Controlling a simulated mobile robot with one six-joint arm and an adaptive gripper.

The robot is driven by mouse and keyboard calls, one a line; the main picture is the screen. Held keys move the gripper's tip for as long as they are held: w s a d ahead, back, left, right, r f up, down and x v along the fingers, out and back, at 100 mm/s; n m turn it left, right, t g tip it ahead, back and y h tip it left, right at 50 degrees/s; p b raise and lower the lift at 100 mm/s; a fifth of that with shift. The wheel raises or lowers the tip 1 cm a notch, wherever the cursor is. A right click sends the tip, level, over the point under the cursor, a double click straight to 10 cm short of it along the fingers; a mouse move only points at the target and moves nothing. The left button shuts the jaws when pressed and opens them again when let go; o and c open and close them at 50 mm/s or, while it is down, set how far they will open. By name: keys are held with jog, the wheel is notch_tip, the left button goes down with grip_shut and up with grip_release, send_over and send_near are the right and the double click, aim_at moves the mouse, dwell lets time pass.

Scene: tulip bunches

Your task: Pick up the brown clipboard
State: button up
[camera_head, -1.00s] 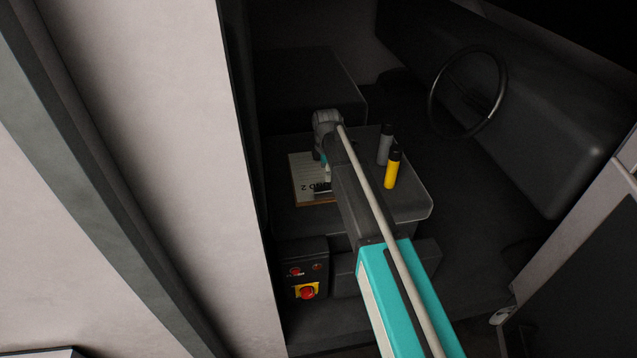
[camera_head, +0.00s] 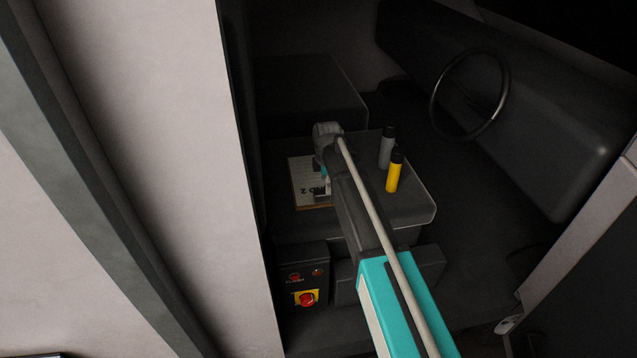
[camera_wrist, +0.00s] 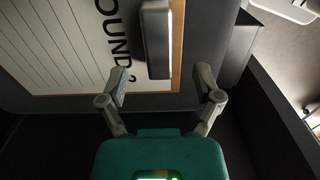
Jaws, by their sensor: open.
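The brown clipboard (camera_head: 300,184) lies on a dark raised surface in the head view, with a white sheet of paper on it. My arm and wrist hide part of it. In the wrist view, the clipboard's brown edge (camera_wrist: 176,68) and its metal clip (camera_wrist: 156,40) show at the top, with ruled lines and large black letters on the paper. Whether the fingers touch the clipboard cannot be told.
A yellow cylinder (camera_head: 395,174) and a grey cylinder (camera_head: 386,148) stand right of my arm on the same dark surface (camera_head: 415,206). A control box with a red button (camera_head: 306,299) is below. A steering wheel (camera_head: 470,96) is at the upper right. A pale wall (camera_head: 170,130) is on the left.

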jog(key=shift+f, duration=0.1)
jog(key=shift+f+b, duration=2.55)
jog(key=shift+b, duration=0.05)
jog(key=shift+c, duration=0.3)
grip_shut()
